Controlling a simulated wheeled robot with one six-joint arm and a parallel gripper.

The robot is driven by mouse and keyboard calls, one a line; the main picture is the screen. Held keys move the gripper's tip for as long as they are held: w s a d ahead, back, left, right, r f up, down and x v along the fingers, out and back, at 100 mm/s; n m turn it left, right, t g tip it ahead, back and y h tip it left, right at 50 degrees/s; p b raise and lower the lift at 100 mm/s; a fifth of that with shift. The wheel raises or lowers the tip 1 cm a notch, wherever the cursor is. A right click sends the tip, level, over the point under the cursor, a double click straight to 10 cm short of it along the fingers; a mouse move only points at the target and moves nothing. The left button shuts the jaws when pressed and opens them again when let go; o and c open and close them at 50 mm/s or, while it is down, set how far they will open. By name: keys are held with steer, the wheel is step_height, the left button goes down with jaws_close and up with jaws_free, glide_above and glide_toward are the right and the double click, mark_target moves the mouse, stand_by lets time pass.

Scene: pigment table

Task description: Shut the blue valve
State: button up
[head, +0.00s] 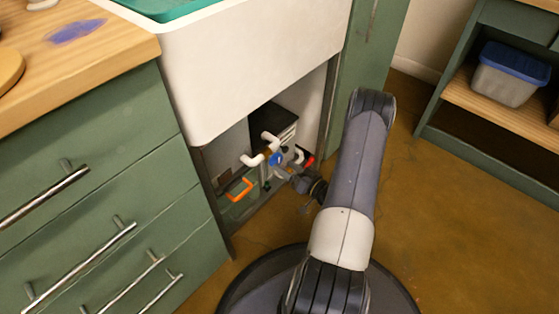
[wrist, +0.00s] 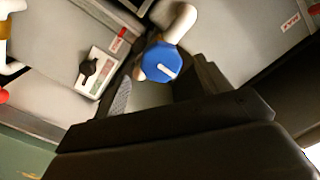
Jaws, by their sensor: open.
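The blue valve (head: 276,159) is a round knob on white pipework in the open space under the sink. My gripper (head: 288,174) reaches into the space from the right, close to the knob. In the wrist view my open gripper (wrist: 162,88) has its dark fingers just below the knob, one toward each side. Nothing shows between them. I cannot tell whether a finger touches the knob.
A red handle (head: 309,162) is right of the blue valve. An orange handle (head: 240,189) is low at left. The white sink (head: 250,60) hangs above; green drawers (head: 110,180) stand left. Floor at right is clear.

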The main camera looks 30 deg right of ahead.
mark_target(279, 162)
steer(key=p+v, duration=0.1)
steer(key=v, duration=0.5)
steer(key=shift+s, duration=0.1)
steer(key=b+x, duration=0.3)
steer(key=x, duration=0.7)
steer(key=shift+w+a, duration=0.1)
steer(key=shift+w, duration=0.25)
